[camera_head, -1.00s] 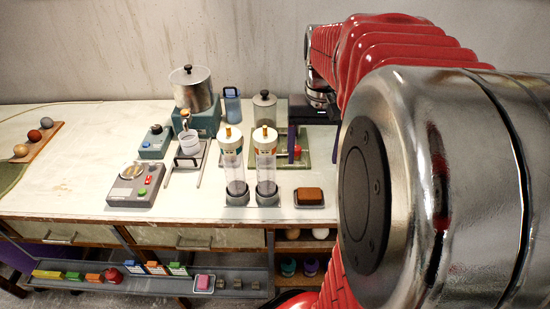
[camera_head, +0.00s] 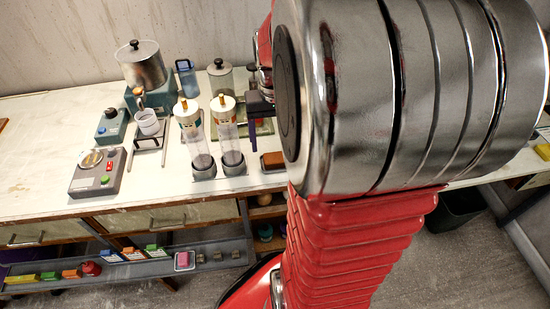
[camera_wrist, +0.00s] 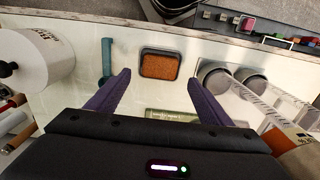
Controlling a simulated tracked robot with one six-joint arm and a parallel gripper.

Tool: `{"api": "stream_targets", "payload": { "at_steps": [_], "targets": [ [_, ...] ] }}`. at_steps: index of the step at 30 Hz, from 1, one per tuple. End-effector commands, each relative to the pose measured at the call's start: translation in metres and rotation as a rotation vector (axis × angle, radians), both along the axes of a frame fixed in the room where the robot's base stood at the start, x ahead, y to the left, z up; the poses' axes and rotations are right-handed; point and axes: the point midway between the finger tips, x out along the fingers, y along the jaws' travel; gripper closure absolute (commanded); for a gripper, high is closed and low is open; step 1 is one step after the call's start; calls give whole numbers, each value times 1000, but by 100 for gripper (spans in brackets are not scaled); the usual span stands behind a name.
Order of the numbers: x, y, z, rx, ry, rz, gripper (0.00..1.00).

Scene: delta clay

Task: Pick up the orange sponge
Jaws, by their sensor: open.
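The orange sponge (camera_wrist: 161,66) lies in a small dark tray (camera_wrist: 143,52) on the white bench top. In the head view the sponge (camera_head: 272,160) shows near the bench's front edge, partly hidden by my arm. In the wrist view my gripper (camera_wrist: 159,80) has its two purple fingers apart, with nothing between them. The sponge appears ahead of the fingertips, roughly centred between them. The gap in height between fingers and sponge is hard to judge. In the head view one purple finger shows behind the sponge, and my arm hides most of the gripper.
Two clear cylinders (camera_head: 231,140) stand left of the sponge in the head view, and their grey bases (camera_wrist: 249,84) show at right in the wrist view. A lower shelf holds several small blocks.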

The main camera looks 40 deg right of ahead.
Motion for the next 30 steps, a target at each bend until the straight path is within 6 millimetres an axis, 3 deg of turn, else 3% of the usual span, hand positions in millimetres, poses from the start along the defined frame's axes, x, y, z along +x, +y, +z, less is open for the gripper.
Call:
{"api": "stream_targets", "payload": {
  "at_steps": [12,30],
  "targets": [
    [0,-2,-47,2,2,-1,27],
    [0,-2,-48,1,1,-1,28]
  ]
}}
